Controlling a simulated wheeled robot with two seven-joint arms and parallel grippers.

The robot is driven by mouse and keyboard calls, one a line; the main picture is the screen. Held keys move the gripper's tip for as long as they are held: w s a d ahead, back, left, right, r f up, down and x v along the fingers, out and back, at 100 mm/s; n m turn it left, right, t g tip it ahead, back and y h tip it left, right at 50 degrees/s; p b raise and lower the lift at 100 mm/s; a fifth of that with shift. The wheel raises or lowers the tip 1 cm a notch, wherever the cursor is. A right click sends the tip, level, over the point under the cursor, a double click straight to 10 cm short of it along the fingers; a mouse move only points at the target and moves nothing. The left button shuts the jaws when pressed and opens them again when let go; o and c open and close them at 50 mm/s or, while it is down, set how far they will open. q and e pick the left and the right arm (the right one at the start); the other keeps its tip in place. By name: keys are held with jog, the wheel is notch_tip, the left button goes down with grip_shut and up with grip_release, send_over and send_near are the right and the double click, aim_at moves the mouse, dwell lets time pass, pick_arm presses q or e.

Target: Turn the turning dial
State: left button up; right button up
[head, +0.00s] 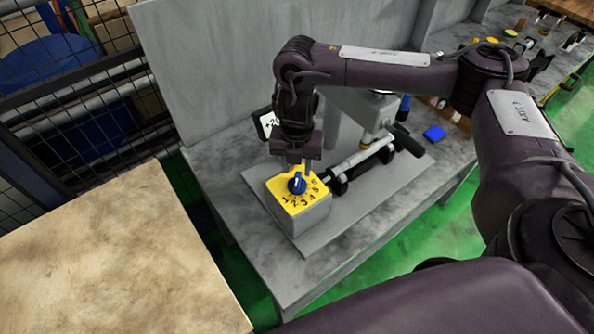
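The turning dial (297,183) is a blue knob on the yellow top of a grey box (312,217). The yellow face carries black numbers around the knob. My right gripper (295,166) points down just above and behind the dial, with its two fingers apart. I cannot tell whether the fingers touch the knob. The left gripper does not show in the head view.
The box stands on a grey plate on a grey bench (262,250). A grinder spindle assembly (365,155) lies right of the box. A blue block (434,133) lies farther right. A wooden tabletop (115,255) is at left, before a black mesh fence (75,95).

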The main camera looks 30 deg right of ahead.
aim_at(297, 179)
jog(key=shift+r, duration=1.55)
jog(key=shift+s, duration=0.15)
